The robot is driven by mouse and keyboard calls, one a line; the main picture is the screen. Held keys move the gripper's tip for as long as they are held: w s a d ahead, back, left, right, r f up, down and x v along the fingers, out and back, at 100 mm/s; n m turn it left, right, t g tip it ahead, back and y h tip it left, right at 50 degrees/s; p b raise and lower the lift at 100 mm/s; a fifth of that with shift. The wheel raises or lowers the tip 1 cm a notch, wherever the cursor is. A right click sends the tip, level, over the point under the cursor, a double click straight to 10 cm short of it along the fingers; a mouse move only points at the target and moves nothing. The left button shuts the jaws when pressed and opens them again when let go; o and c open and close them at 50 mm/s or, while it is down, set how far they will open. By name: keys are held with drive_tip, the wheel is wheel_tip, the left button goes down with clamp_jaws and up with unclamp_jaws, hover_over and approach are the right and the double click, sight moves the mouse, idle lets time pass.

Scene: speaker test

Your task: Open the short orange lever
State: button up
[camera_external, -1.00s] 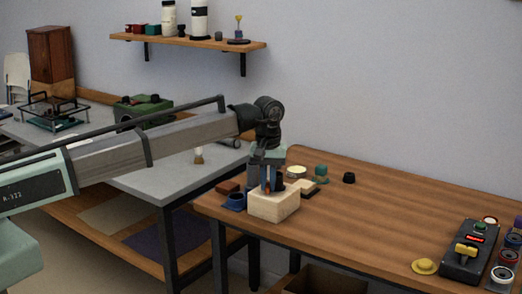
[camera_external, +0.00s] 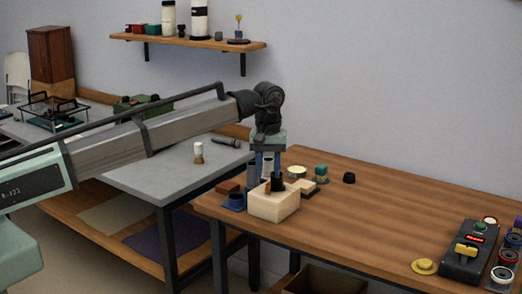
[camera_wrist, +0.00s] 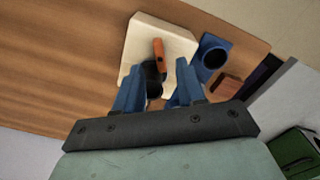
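A cream block (camera_external: 273,205) stands near the left end of the wooden table and also shows in the wrist view (camera_wrist: 140,40). The short orange lever (camera_wrist: 159,55) is on this block, beside a black round part (camera_wrist: 152,80). In the external view the lever is tiny and partly hidden. My gripper (camera_external: 267,174) points down just above the block. In the wrist view its blue fingers (camera_wrist: 159,66) are apart, with the lever and black part seen in the gap between them. I see nothing held. Whether a finger touches the black part is unclear.
A blue holder (camera_wrist: 214,56) and a reddish-brown block (camera_wrist: 228,87) sit close beside the cream block. Small items, including a green-topped one (camera_external: 320,172), stand behind it. A black control box (camera_external: 468,258) is at the far right. The table's middle is clear.

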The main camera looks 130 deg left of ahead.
sight(268, 185)
wheel_tip(268, 185, up, 10)
idle(0.4)
drive_tip(key=f, duration=1.4)
drive_tip(key=shift+w+d, duration=0.1)
drive_tip(key=shift+d, duration=0.1)
drive_tip(key=shift+c, duration=0.3)
clamp_jaws()
